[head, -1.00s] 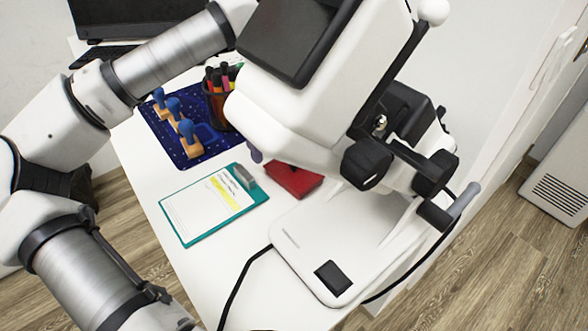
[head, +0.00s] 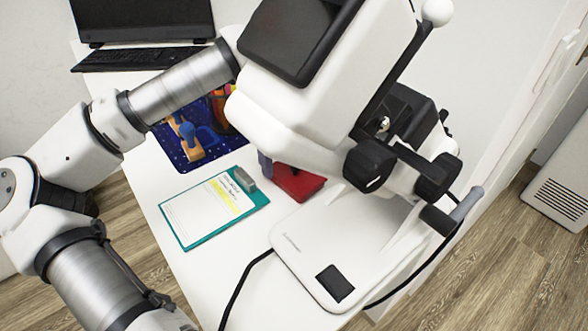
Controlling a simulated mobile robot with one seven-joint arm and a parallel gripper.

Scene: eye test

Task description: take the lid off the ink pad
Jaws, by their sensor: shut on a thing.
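The red ink pad (head: 300,184) lies on the white table, partly hidden by a large white device in front of it. I cannot make out the seam between its lid and its base. My arm comes in from the left and passes behind the device, so most of my gripper is hidden. A grey-violet fingertip of my gripper (head: 265,166) shows below the device's left edge, against the left end of the ink pad. The gripper is shut on the pad; whether on its lid or its base, I cannot tell.
The white device (head: 300,110) with black knobs stands on a flat base (head: 300,262), its cable running forward. A teal clipboard (head: 188,243) lies left of it. Blue-handled stamps (head: 187,133) are on a dark blue mat (head: 175,160). A keyboard (head: 130,58) is at the back.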

